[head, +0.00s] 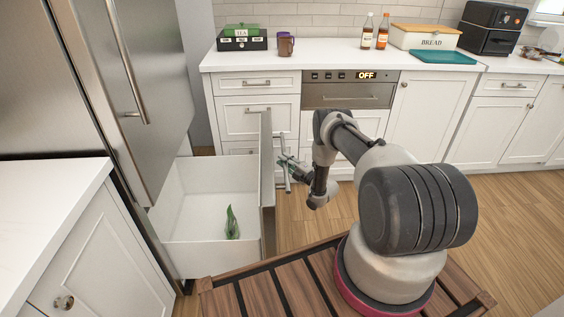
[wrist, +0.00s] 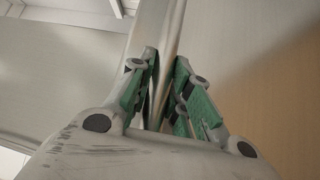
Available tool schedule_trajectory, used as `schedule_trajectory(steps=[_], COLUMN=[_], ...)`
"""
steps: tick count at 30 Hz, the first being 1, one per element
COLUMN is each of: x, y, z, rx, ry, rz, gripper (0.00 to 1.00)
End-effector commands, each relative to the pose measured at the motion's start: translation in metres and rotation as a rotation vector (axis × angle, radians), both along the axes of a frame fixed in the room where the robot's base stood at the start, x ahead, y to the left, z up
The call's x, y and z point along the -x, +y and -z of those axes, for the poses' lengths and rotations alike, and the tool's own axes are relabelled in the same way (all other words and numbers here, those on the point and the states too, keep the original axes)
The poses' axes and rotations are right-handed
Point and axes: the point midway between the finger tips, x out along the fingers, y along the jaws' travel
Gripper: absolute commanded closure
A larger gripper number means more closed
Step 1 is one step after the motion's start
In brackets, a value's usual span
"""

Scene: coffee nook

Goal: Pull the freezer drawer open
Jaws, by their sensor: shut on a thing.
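The freezer drawer (head: 190,195) stands pulled well out from the bottom of the steel fridge (head: 150,75), on the left in the head view. Its inside is white, and a green leafy item (head: 232,222) lies in it. The drawer's bar handle (head: 283,160) runs along the outside of its steel front (head: 267,185). My gripper (head: 290,172) is at this handle. In the wrist view, the green-padded fingers of my gripper (wrist: 163,95) stand on both sides of the handle bar (wrist: 163,35) and are shut on it.
A slatted wooden table (head: 290,285) is in front, under my arm. A white counter (head: 40,195) is at the left. White cabinets and an oven (head: 350,90) reading OFF line the back. Wooden floor (head: 510,220) is free at the right.

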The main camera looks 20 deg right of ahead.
Motion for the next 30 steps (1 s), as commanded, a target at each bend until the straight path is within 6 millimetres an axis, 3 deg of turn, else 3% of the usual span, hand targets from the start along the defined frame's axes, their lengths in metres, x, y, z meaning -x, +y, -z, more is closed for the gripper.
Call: schedule_trajectory(steps=[9,10,13,23,30], x=[0.001,0.001,0.001,0.002,0.033], y=[0.0,0.0,0.0,-0.001,-0.018], z=[0.001,0.001,0.001,0.001,0.006], rx=[0.0,0.0,0.0,0.0,-0.001], ry=[0.003,0.004,0.002,0.001,0.003], rz=[0.0,0.0,0.001,0.001,0.003], gripper=[1.0,0.77,0.59,0.59,0.59])
